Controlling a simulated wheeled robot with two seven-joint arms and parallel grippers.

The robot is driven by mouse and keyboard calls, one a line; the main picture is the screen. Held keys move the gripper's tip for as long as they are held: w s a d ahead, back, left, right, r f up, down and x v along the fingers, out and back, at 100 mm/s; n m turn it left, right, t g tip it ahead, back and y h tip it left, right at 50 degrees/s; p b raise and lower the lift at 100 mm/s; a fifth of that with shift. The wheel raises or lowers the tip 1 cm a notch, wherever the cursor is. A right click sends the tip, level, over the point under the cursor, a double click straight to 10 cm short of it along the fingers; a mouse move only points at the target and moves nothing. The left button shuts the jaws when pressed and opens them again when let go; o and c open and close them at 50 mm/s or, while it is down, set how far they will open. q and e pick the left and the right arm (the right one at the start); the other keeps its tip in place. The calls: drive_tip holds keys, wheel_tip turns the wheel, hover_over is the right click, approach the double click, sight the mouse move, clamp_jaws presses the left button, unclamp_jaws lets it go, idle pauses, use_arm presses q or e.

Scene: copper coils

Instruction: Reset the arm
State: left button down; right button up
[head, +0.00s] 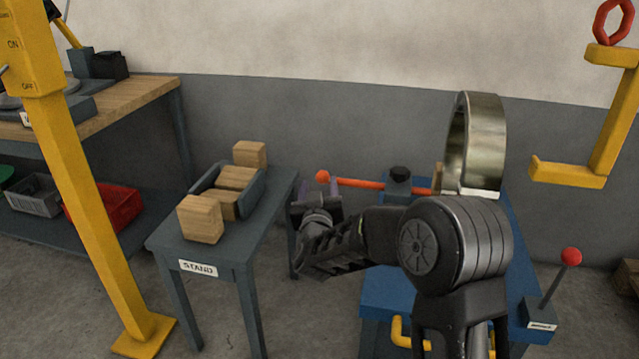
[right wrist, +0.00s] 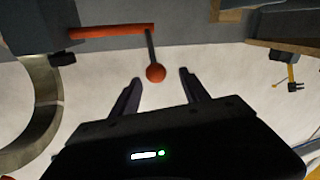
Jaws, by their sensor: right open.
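My right arm reaches in from the lower right of the head view. My right gripper (head: 318,198) is beside the stand (head: 232,258), just below the red ball end (head: 322,177) of an orange bar (head: 360,184). In the right wrist view my right gripper (right wrist: 158,84) is open, its two fingers apart. A red ball on a dark rod (right wrist: 156,73) appears between the fingertips there; I cannot tell whether it is level with them. Nothing is seen held. My left gripper is in neither view.
A large metal ring (head: 484,145) stands on the blue machine behind my arm. A tray (head: 252,194) with wooden blocks lies on the stand. A yellow post (head: 85,190) is at left, a yellow hook (head: 600,150) at right. A red-knobbed lever (head: 571,257) stands lower right.

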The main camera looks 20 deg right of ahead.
idle(0.3)
drive_tip(key=s+a+f+n+g+y, duration=0.15)
drive_tip(key=s+a+f, duration=0.25)
drive_tip(key=f, duration=0.6)
drive_tip(key=s+a+f+g+y, duration=0.3)
drive_tip(key=s+a+f, duration=0.15)
drive_tip(key=f, duration=0.55)
drive_tip(key=s+a+f+g+y, duration=0.25)
drive_tip(key=s+a+f, duration=0.2)
drive_tip(key=f, duration=0.55)
drive_tip(key=s+a+f+g+y, duration=0.2)
drive_tip(key=s+a+f, duration=0.1)
drive_tip(key=s+f, duration=0.3)
drive_tip(key=s+a+f+g+y, duration=0.1)
drive_tip(key=s+a+f+g, duration=0.2)
drive_tip(key=s, duration=0.5)
drive_tip(key=s+a+f+g+y, duration=0.1)
drive_tip(key=s+a+f+g, duration=0.15)
drive_tip(key=s, duration=0.45)
drive_tip(key=s+a+f+g+y, duration=0.1)
drive_tip(key=s+a, duration=0.2)
drive_tip(key=s, duration=0.5)
wheel_tip(320, 180, up, 25)
drive_tip(key=p, duration=2.5)
drive_tip(key=shift+a+r, duration=0.2)
drive_tip(key=shift+a, duration=0.05)
drive_tip(key=shift+c, duration=0.3)
